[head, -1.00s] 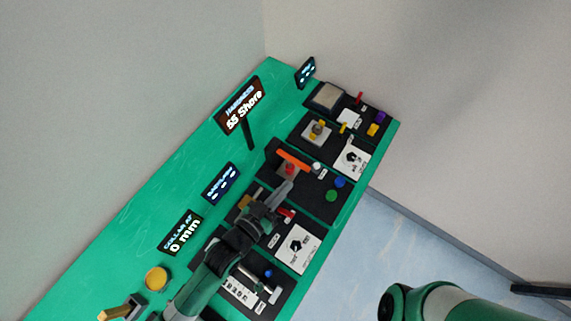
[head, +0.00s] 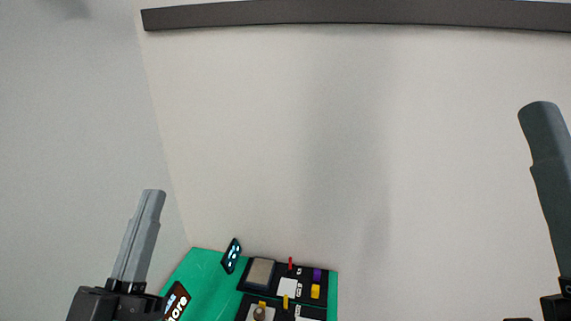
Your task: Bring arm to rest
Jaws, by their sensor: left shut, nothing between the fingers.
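My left gripper (head: 153,194) is in the lower left of the head view, raised in front of the wall and pointing up. Its grey fingers are together with nothing between them. My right gripper (head: 541,108) is at the right edge, also pointing up and partly cut off by the frame. Its opening cannot be made out. Both grippers appear clear of the green table (head: 205,270), whose far end shows at the bottom.
Black panels at the table's end carry a beige pad (head: 261,272), a red peg (head: 290,264), a purple block (head: 317,274) and a yellow block (head: 315,291). A dark bar (head: 350,15) crosses the wall above.

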